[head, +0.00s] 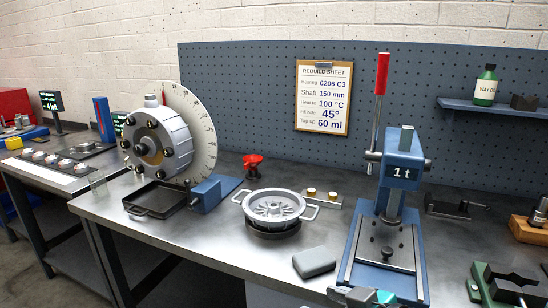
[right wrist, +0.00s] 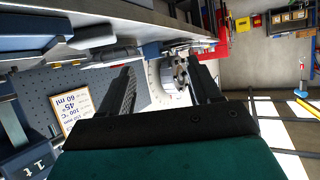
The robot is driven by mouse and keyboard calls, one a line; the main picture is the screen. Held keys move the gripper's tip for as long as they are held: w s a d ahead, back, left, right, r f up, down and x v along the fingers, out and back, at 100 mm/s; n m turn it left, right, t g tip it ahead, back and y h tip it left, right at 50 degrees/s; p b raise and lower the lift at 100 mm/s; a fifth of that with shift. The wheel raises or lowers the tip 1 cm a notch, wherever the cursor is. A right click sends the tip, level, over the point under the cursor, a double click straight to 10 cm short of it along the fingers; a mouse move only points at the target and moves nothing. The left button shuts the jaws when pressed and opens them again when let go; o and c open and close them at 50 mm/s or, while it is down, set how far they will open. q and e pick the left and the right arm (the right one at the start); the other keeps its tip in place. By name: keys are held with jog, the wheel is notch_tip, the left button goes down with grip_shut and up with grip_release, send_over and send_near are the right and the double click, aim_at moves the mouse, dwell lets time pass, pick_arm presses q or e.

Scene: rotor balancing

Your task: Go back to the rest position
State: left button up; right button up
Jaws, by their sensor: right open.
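In the right wrist view my right gripper (right wrist: 162,70) is open, its two dark fingers apart with nothing held between them. In the head view this grey rotor housing (head: 160,140) stands in front of a graduated dial (head: 203,130) on the bench. My left gripper is in neither view.
A blue 1 t press (head: 402,170) with a red-tipped lever stands at right.

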jog(key=s+d+f+m+h, duration=0.2)
jog(key=s+d+f+h, duration=0.1)
jog(key=f, duration=0.7)
jog(key=s+d+f+m+t+h, duration=0.1)
jog(key=s+d+f+m+h, duration=0.2)
jog(key=s+d+f, duration=0.2)
jog(key=s+f, duration=0.3)
jog(key=f, duration=0.3)
jog(key=shift+s+d, duration=0.15)
jog(key=shift+d, duration=0.25)
